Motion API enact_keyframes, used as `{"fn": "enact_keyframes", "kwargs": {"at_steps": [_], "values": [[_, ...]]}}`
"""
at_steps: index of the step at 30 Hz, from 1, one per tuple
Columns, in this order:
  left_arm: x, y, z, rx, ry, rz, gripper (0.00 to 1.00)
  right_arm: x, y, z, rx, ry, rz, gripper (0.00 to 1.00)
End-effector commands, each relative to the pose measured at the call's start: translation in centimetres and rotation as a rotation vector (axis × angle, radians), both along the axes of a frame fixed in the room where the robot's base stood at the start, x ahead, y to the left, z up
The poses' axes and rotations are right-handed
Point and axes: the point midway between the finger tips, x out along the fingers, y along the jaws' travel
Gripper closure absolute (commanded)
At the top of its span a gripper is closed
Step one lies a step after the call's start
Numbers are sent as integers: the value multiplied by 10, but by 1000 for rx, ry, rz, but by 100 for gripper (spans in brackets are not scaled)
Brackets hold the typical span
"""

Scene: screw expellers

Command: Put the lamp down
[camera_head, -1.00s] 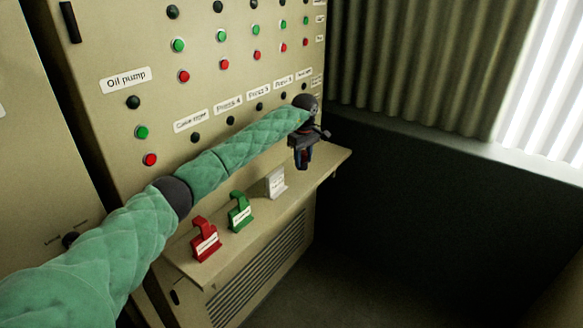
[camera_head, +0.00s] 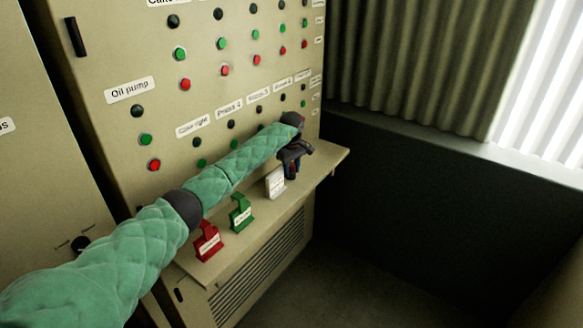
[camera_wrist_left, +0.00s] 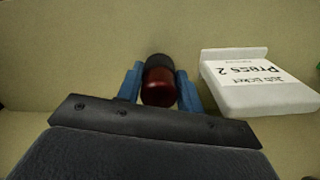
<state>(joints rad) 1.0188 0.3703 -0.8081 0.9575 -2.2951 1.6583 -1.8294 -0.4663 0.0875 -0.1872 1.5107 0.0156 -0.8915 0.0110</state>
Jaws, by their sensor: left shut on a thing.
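My left gripper (camera_head: 293,168) is low at the right part of the cabinet's shelf (camera_head: 325,162), just beyond the white tag. In the left wrist view its blue fingers (camera_wrist_left: 160,90) are shut on a small lamp (camera_wrist_left: 158,85) with a dark red body and a black end. In the head view the lamp is mostly hidden by the gripper. I cannot tell whether the lamp touches the shelf. My right gripper is not in view.
A white tag (camera_head: 275,183) reading "Press 2" in the left wrist view (camera_wrist_left: 255,85) stands close beside the gripper. A green tag (camera_head: 241,213) and a red tag (camera_head: 207,242) stand further left. The panel (camera_head: 110,60) with buttons rises behind. The shelf's right end is bare.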

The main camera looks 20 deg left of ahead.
Motion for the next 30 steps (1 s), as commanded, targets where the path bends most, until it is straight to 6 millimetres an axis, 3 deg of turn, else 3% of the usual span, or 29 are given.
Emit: {"fn": "enact_keyframes", "kwargs": {"at_steps": [21,22,25,30], "values": [[0,0,-6,0,0,1,87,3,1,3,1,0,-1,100],[0,0,-6,0,0,1,62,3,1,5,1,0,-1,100],[0,0,-6,0,0,1,42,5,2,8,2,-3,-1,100],[0,0,-6,0,0,0,42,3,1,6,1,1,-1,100]]}}
